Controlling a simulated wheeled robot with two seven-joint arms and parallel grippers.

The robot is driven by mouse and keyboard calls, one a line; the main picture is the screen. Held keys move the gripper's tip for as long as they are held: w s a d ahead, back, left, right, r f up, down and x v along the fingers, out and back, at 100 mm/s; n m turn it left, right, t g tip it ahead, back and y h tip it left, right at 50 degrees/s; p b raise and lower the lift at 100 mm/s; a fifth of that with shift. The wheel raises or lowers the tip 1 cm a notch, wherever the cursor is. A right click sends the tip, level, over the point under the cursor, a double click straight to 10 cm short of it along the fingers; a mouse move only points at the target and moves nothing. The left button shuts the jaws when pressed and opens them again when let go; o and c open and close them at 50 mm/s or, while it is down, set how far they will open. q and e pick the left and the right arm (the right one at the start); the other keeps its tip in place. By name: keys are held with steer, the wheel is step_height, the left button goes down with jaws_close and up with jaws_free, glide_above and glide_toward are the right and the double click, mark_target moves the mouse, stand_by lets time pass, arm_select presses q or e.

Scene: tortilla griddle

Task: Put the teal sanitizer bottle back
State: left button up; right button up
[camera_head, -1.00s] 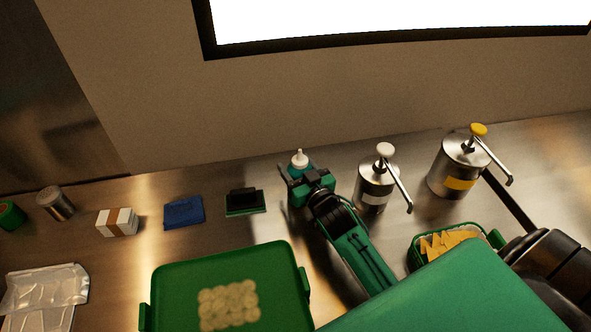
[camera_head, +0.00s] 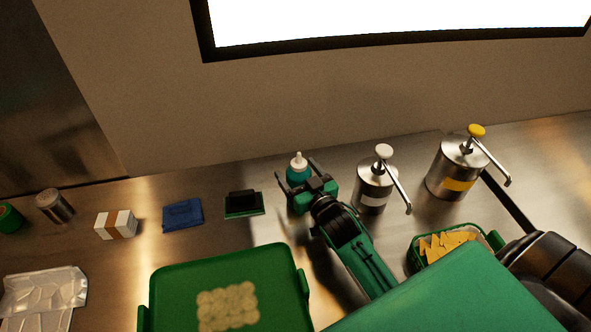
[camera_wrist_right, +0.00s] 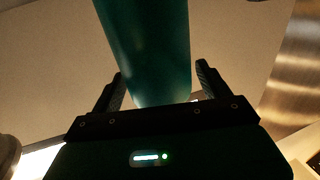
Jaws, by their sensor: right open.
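The teal sanitizer bottle (camera_head: 297,172) with a white nozzle stands upright at the back of the steel counter, near the wall. My right gripper (camera_head: 296,170) is open, with its two fingers apart on either side of the bottle. In the right wrist view the bottle's teal body (camera_wrist_right: 150,50) rises between the spread fingers (camera_wrist_right: 158,88), with a gap visible at each side. The bottle's base is hidden behind the gripper in the head view. My left gripper is not in view.
A steel pump dispenser (camera_head: 374,186) with a white knob stands just right of my gripper, with a yellow-labelled one (camera_head: 455,172) beyond. A black-and-green scrub pad (camera_head: 244,204) and a blue cloth (camera_head: 183,213) lie left. A green tray (camera_head: 170,300) is in front.

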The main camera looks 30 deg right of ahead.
steer(key=s+b, duration=0.2)
steer(key=s, duration=0.8)
steer(key=shift+s, duration=0.2)
steer(key=shift+d, duration=0.1)
